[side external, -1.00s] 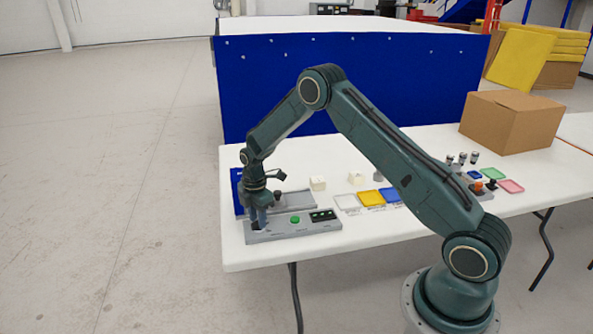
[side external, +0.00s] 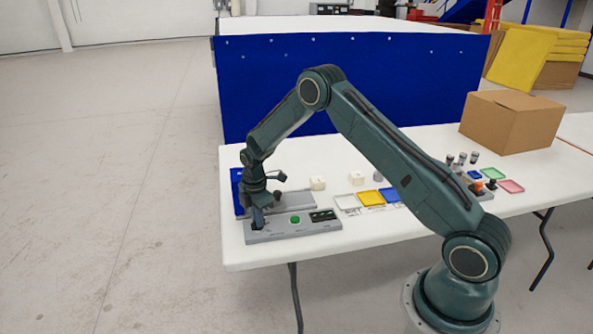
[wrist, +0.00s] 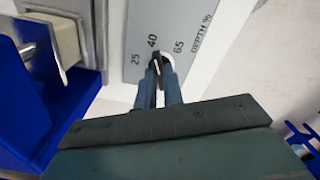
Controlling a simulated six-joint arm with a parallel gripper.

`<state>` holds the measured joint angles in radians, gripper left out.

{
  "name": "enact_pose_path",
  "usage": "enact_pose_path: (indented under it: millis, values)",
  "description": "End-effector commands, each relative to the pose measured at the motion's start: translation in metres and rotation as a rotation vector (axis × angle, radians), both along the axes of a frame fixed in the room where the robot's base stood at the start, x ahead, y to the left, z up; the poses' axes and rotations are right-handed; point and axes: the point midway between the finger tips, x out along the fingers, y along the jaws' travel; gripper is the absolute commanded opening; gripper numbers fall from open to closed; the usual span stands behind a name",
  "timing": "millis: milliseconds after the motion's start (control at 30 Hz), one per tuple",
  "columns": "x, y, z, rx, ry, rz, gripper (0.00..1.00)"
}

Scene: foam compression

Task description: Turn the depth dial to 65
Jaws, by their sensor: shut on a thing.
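The depth dial (wrist: 157,66) is a small dark knob with a light rim on the grey control panel (wrist: 180,20). The marks 25, 40 and 65 and the words DEPTH % are printed around it. Its dark pointer appears to face roughly toward 40, though the fingers partly hide the knob. My gripper (wrist: 160,84) is shut on the dial, one finger on each side. In the side view my gripper (side external: 258,222) is down at the left end of the panel (side external: 290,233), and the dial is hidden there.
A green button (side external: 295,219) and a dark display (side external: 322,215) sit on the panel to the right. Behind are pale blocks (side external: 318,183) and coloured trays (side external: 370,197). A cardboard box (side external: 512,122) stands at the table's far right. The blue press frame (wrist: 25,100) is close left.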

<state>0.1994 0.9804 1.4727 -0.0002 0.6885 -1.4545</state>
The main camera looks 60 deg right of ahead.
Motion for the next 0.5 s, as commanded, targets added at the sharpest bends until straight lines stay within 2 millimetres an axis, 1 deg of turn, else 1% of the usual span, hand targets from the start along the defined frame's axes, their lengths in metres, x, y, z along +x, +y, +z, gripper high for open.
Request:
enact_pose_path:
  millis: [267,500]
  values:
    - [0.0001,-0.0001,0.0005,0.000,0.000,-0.159,0.00]
    - [0.0002,-0.0002,0.0005,0.000,0.000,-0.368,0.00]
